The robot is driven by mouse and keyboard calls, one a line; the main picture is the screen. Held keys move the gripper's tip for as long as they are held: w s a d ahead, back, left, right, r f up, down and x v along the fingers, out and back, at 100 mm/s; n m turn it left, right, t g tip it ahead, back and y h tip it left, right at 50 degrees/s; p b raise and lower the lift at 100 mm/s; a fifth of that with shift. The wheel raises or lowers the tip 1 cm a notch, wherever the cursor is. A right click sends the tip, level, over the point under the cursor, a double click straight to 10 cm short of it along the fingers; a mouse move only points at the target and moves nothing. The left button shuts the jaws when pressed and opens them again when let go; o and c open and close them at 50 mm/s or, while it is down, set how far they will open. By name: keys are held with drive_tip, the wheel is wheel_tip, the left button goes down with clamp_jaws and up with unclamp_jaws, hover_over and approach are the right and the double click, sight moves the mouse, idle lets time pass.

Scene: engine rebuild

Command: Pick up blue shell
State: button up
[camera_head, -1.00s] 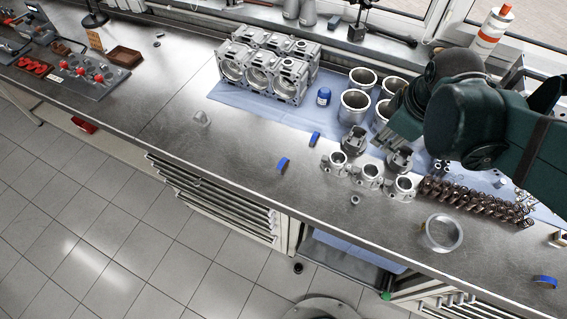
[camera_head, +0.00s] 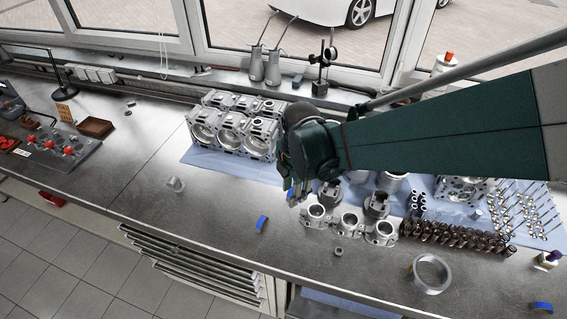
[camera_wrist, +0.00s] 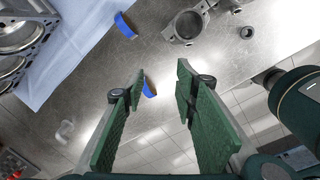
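A curved blue shell (camera_head: 262,224) lies on the bare steel bench. In the wrist view this blue shell (camera_wrist: 149,88) shows in the gap between my fingers, on the bench beyond the tips and partly hidden by the left finger. A second blue shell (camera_wrist: 125,25) lies near the cloth's edge; in the head view it is largely hidden by my gripper. A third blue shell (camera_head: 543,308) lies at the far right front. My gripper (camera_wrist: 161,75) is open, with its green fingers apart and nothing between the pads. In the head view my gripper (camera_head: 297,193) is right of the first shell.
A silver engine block (camera_head: 232,138) stands on the blue cloth (camera_head: 205,160). A translucent part (camera_head: 175,184) stands on the left. The bench is clear around the first shell.

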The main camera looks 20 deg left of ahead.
sight(262, 219)
drive_tip(key=shift+s+a+f+n+g+h, duration=0.2)
drive_tip(key=shift+s+a+f+n, duration=0.35)
drive_tip(key=shift+a+f+n, duration=0.7)
drive_tip(key=shift+s+a+f+n+g+h, duration=0.15)
drive_tip(key=shift+s+a+f+n, duration=0.6)
drive_tip(key=shift+a+f, duration=0.9)
drive_tip(key=shift+s+a+f+n+g+h, duration=0.1)
drive_tip(key=shift+s+a+f+n+g, duration=0.25)
drive_tip(key=shift+a+f+n, duration=1.15)
drive_tip(key=shift+a+r+m, duration=0.3)
drive_tip(key=shift+r, duration=0.05)
drive_tip(key=shift+f, duration=1.25)
drive_tip(key=shift+f, duration=0.1)
drive_tip(key=shift+s+a+f, duration=0.15)
drive_tip(key=shift+f, duration=2.35)
drive_tip(key=shift+c, duration=0.4)
clamp_jaws()
